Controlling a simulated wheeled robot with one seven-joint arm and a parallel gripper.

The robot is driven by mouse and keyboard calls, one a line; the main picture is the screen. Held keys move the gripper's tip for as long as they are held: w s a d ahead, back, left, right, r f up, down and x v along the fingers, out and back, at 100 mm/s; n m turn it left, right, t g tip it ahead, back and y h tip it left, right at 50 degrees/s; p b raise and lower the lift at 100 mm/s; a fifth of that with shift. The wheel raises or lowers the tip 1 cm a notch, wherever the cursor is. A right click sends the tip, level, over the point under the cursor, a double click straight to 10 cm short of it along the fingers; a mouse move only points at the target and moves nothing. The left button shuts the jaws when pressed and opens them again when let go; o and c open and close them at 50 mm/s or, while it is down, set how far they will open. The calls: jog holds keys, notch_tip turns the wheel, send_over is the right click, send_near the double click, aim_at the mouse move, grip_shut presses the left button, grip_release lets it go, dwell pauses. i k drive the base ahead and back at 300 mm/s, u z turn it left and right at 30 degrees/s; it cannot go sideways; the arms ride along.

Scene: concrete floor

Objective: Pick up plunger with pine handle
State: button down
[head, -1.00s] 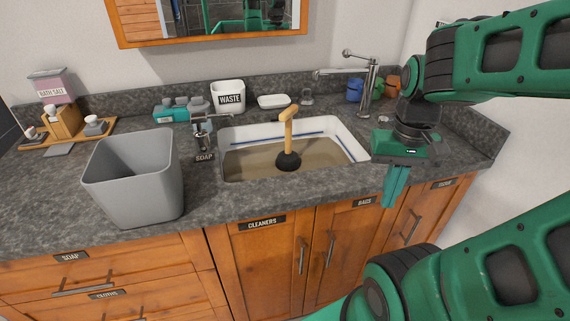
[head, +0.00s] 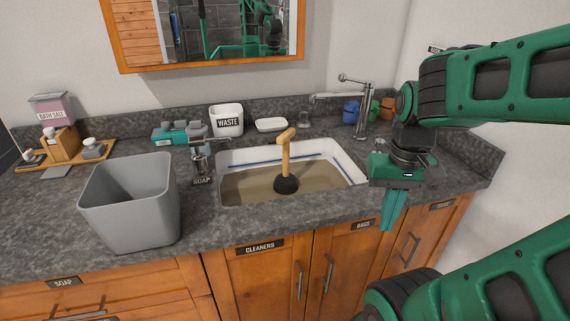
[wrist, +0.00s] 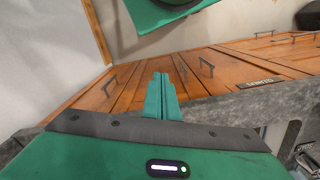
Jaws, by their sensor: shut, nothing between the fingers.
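The plunger (head: 286,163) stands upright in the sink (head: 232,196), which holds murky brown water. Its pale wooden handle has a short crosspiece at the top, and its dark rubber cup sits at the waterline. My gripper (head: 389,228) is to the right of the plunger and nearer me, in front of the counter's front edge, pointing down. The wrist view shows its two green fingers (wrist: 161,76) together with nothing between them. The plunger does not show in the wrist view.
A grey bin (head: 130,205) stands on the counter left of the sink. A soap dispenser (head: 203,160) is at the sink's left edge, and a tall faucet (head: 362,105) stands behind its right side. A white waste cup (head: 227,120) and soap dish (head: 271,125) are behind. Cabinet doors (head: 262,280) are below.

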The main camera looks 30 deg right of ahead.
aim_at(283, 185)
jog(key=z, duration=1.25)
jog(key=k, duration=0.9)
jog(key=u, duration=0.35)
